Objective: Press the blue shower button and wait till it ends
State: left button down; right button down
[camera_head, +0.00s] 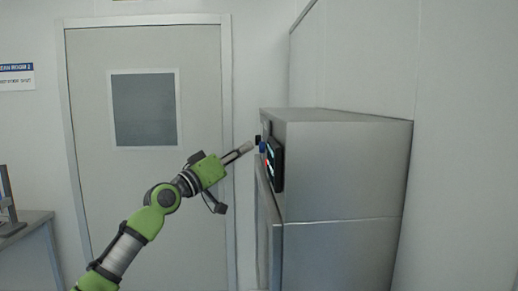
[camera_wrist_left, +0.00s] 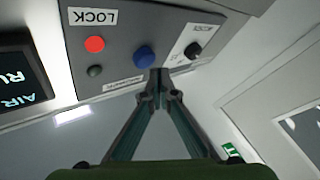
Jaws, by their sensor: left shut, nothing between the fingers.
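The blue button (camera_head: 262,147) sits on the left-facing front of a grey metal cabinet (camera_head: 345,160). In the left wrist view the round blue button (camera_wrist_left: 144,56) is on a grey panel (camera_wrist_left: 120,28), between a red button and a black knob. My left gripper (camera_head: 250,147) is shut and empty, pointing at the panel. In the left wrist view its closed fingertips (camera_wrist_left: 158,76) appear just below and right of the blue button, very near it. I cannot tell whether they touch it. My right gripper is not in view.
The panel also bears a red button (camera_wrist_left: 95,44) under a LOCK label, a dark button (camera_wrist_left: 95,71) and a black knob (camera_wrist_left: 193,49). A lit display (camera_wrist_left: 20,75) is beside it. A closed door (camera_head: 145,190) stands behind my arm. A table (camera_head: 30,225) is at left.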

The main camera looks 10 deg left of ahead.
pick_arm(q)
jog(key=shift+d, duration=0.15)
jog(key=shift+w+d, duration=0.1)
jog(key=shift+d, duration=0.15)
jog(key=shift+w+d+p, duration=0.2)
jog(key=shift+d+p, duration=0.4)
jog(key=shift+d, duration=0.05)
dwell(1.0)
dwell(0.4)
jog(key=shift+s+a+b, duration=0.3)
jog(key=shift+a+b, duration=0.65)
jog(key=shift+b, duration=0.05)
